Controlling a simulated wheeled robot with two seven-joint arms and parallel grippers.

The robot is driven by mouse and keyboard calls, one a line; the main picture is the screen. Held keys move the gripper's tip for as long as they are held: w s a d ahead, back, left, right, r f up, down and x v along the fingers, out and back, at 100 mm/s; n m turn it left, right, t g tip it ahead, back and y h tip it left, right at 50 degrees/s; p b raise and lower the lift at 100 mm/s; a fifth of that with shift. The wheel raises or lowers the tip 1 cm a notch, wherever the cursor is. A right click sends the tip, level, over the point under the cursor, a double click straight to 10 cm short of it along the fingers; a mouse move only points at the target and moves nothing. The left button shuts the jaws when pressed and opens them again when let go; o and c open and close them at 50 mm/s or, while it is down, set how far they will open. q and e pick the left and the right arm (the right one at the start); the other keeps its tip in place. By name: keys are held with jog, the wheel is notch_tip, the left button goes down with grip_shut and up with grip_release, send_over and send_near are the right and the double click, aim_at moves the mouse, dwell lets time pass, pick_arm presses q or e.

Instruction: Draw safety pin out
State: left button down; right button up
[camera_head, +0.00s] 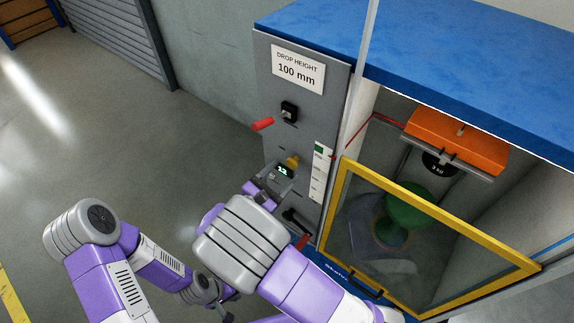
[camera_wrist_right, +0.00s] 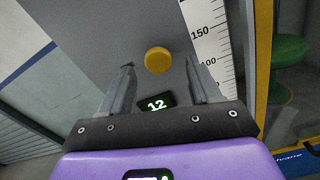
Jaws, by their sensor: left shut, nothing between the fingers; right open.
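The safety pin appears to be the round yellow knob (camera_head: 292,162) on the grey front panel of the test machine. In the right wrist view the yellow knob (camera_wrist_right: 157,60) shows face-on, between the two fingertips in the picture. My right gripper (camera_head: 274,178) is open and empty, pointing at the panel, with a fingertip on either side of the knob (camera_wrist_right: 159,66); whether the tips reach past its face I cannot tell. The pin's shaft is hidden. My left gripper (camera_head: 228,316) is shut and empty, low at the bottom edge of the head view, mostly hidden.
A red-handled crank (camera_head: 263,124) juts out above, and a scale (camera_head: 320,172) runs down to the right. The yellow-framed guard (camera_head: 440,222) stands in front of a green seat and an orange weight (camera_head: 455,140).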

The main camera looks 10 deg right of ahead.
aim_at(290, 165)
jog(key=x, duration=0.3)
jog(key=shift+w+f, duration=0.1)
jog(key=shift+w, duration=0.1)
